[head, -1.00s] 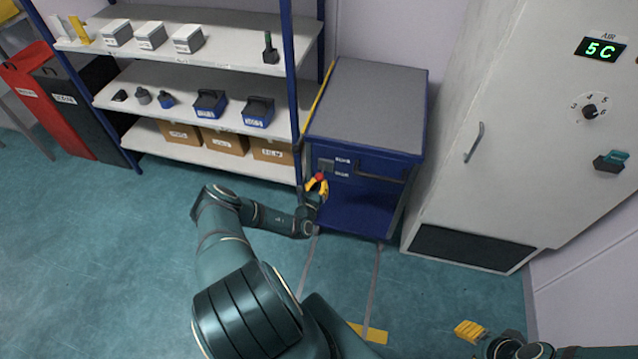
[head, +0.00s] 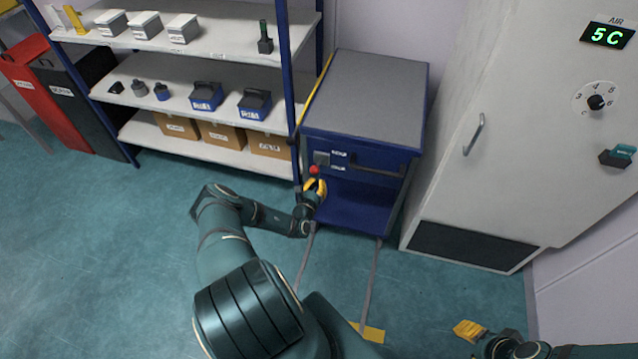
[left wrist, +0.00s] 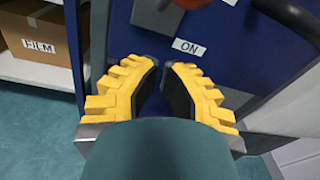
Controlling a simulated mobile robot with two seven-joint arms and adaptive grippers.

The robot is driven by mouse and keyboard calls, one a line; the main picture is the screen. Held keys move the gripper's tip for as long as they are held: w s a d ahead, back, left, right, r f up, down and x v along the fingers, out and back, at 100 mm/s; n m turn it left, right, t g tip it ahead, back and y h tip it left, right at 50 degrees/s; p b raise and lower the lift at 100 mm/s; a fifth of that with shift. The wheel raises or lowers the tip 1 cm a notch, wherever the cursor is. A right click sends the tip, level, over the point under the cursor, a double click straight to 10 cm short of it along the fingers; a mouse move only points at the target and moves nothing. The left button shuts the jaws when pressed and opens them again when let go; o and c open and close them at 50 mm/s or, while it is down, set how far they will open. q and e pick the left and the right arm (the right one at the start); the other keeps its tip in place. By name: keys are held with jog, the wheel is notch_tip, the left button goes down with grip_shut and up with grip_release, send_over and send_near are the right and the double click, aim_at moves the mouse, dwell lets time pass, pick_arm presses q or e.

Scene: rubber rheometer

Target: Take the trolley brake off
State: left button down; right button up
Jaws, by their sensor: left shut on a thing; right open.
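The blue trolley (head: 352,205) with a grey top stands between the shelf rack and the tall cabinet. Its front carries a grey plate (head: 321,158), a red knob (head: 314,170) and two white labels; the lower label (left wrist: 189,47) reads ON. In the left wrist view the red knob (left wrist: 190,3) is cut by the top edge. My left gripper (head: 316,188) is at the trolley front, just below the knob. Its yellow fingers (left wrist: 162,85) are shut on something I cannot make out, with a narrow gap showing. My right gripper (head: 468,330) is open, low over the floor.
The shelf rack (head: 190,142) with boxes and tools stands left of the trolley. The tall grey cabinet (head: 500,150) stands close on its right. A dark trolley handle (head: 375,171) is right of the labels. The floor (head: 110,250) in front is clear, with grey marking lines.

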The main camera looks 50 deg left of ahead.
pick_arm(q)
jog(key=r+p+v, duration=0.1)
jog(key=v, duration=0.9)
jog(key=shift+p, duration=0.4)
jog(key=shift+w+r, duration=0.1)
jog(key=shift+w, duration=0.05)
